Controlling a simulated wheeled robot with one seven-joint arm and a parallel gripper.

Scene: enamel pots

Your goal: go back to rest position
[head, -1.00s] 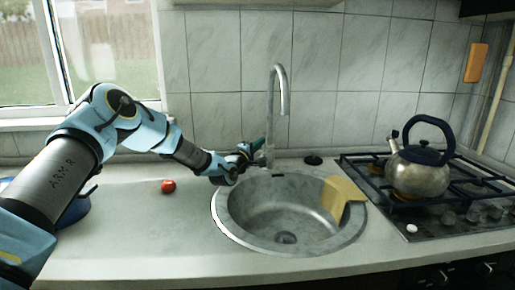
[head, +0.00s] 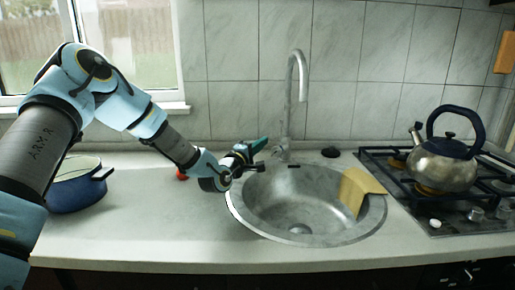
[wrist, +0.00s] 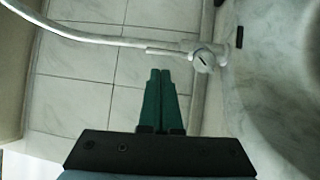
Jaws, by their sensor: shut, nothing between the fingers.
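My gripper (head: 258,147) is at the left rim of the sink in the head view, left of the faucet. In the wrist view its two green fingers (wrist: 160,100) lie together, shut and empty. They point toward the tiled wall and the faucet (wrist: 204,60). My arm reaches in from the left of the head view, bent at a raised elbow.
A kettle (head: 443,165) sits on the stove at right. A blue pot (head: 78,190) stands at left. A red object (head: 181,175) is partly hidden behind my arm.

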